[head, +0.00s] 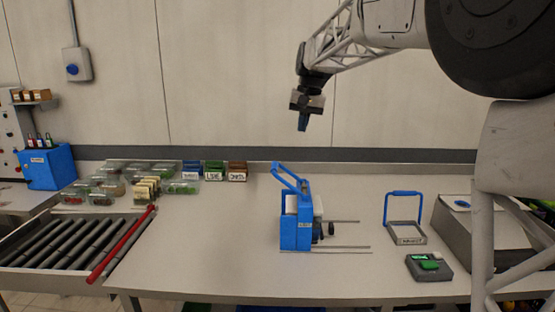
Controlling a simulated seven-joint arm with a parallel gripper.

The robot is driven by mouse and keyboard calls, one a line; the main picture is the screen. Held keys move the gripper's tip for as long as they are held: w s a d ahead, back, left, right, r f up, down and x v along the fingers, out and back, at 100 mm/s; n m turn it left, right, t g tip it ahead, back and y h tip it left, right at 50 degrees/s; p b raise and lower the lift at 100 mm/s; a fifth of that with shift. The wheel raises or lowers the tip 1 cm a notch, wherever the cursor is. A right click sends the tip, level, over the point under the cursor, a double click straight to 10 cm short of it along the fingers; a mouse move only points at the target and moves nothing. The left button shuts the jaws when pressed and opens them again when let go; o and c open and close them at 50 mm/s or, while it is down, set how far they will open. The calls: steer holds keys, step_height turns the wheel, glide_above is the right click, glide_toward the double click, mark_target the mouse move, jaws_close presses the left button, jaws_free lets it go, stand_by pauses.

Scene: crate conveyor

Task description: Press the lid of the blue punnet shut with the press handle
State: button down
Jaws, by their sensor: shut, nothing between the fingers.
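My gripper (303,127) is shut and empty, pointing down in the air high above the table, above the blue machine. A blue-handled frame (405,213) with a flat metal base stands on the right of the table; it may be the press handle. A blue machine (296,215) with a slanted blue lever on top stands at the middle. Several clear punnets (100,187) with red, green or brown contents sit at the back left. I cannot tell which punnet is the blue one or how its lid sits. My gripper is apart from all of these.
Small blue (192,170), green (214,171) and brown (237,172) labelled boxes stand at the back. A red bar (121,245) lies beside the roller conveyor (60,245) at left. A dark device with a green screen (429,267) lies front right. Thin rods extend right from the blue machine.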

glide_above(275, 164)
steer(key=d, duration=0.3)
steer(key=shift+s+d+f+g, duration=0.15)
steer(key=shift+s+f+g, duration=0.05)
steer(key=shift+f+g, duration=0.15)
steer(key=shift+f, duration=0.1)
steer(key=a+f, duration=0.1)
steer(key=f, duration=0.3)
steer(key=a+f, duration=0.1)
steer(key=f, duration=0.8)
steer(key=shift+a+f, duration=0.25)
steer(key=shift+a, duration=0.15)
